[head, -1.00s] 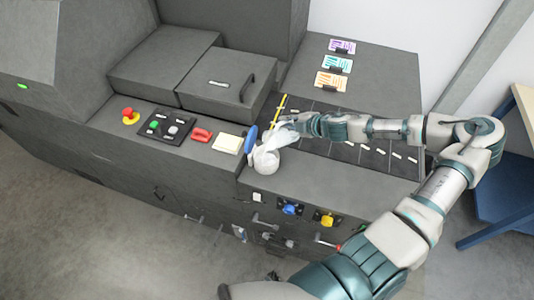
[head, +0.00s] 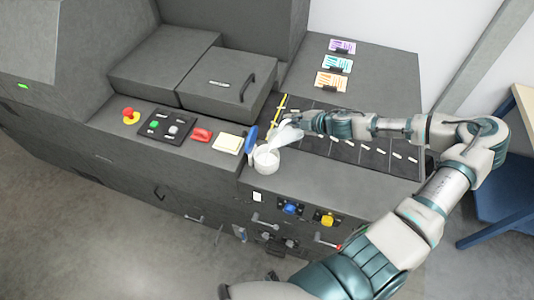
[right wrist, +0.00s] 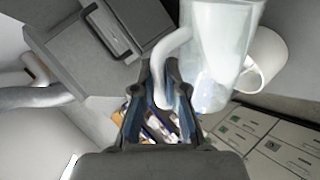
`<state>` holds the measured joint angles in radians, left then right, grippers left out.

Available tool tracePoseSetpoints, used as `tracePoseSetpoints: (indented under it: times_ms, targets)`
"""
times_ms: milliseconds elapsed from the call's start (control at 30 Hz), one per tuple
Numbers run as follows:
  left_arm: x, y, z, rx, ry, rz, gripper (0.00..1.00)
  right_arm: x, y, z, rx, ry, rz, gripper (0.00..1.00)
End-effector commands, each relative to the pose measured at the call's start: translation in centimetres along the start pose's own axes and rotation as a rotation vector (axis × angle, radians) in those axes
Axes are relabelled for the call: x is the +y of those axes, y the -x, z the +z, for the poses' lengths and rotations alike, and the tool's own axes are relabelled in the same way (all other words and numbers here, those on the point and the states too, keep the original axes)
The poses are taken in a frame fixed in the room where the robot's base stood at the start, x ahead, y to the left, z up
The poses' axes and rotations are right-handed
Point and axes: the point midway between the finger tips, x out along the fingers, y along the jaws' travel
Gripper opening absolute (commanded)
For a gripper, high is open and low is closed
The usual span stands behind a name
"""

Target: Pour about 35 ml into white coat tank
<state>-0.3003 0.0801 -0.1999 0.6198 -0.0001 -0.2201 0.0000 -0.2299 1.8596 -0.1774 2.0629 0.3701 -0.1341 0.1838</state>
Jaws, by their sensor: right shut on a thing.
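A clear pale jug (head: 287,135) is held tilted above a white round tank (head: 266,160) near the machine's front edge. The jug's lower end points down and left, close to the tank's opening; I cannot tell whether liquid is flowing. A blue lid (head: 250,138) stands upright beside the tank. My right gripper (head: 305,123) is to the right of the jug. In the right wrist view my right gripper (right wrist: 158,90) is shut on the handle of the jug (right wrist: 222,50), and the white tank (right wrist: 266,58) is partly hidden behind it. My left gripper is out of view.
A control panel (head: 168,127), a red stop button (head: 130,116), a red object (head: 202,135) and a pale pad (head: 228,143) lie left of the tank. Coloured cards (head: 338,64) lie at the back. Several valves, one with a yellow handle (head: 327,220), sit on the front face.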

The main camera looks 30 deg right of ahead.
Motion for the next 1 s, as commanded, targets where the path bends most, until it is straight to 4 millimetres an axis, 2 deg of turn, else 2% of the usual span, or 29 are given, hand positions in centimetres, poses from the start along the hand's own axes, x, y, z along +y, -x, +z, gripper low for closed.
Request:
tracePoseSetpoints:
  times_ms: [767, 833, 900, 1000]
  targets:
    - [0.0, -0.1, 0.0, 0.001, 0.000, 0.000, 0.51, 0.4, 0.1, 0.2, -0.017, 0.029, 0.001, 0.00]
    - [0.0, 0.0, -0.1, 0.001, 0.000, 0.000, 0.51, 0.1, -0.1, 0.8, 0.006, -0.013, 0.003, 0.00]
    - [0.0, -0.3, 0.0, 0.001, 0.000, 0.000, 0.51, -0.8, -0.6, 2.3, 0.081, -0.127, 0.007, 0.00]
    - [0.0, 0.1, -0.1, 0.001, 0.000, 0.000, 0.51, -0.2, -0.1, 3.1, 0.178, -0.260, 0.010, 0.00]
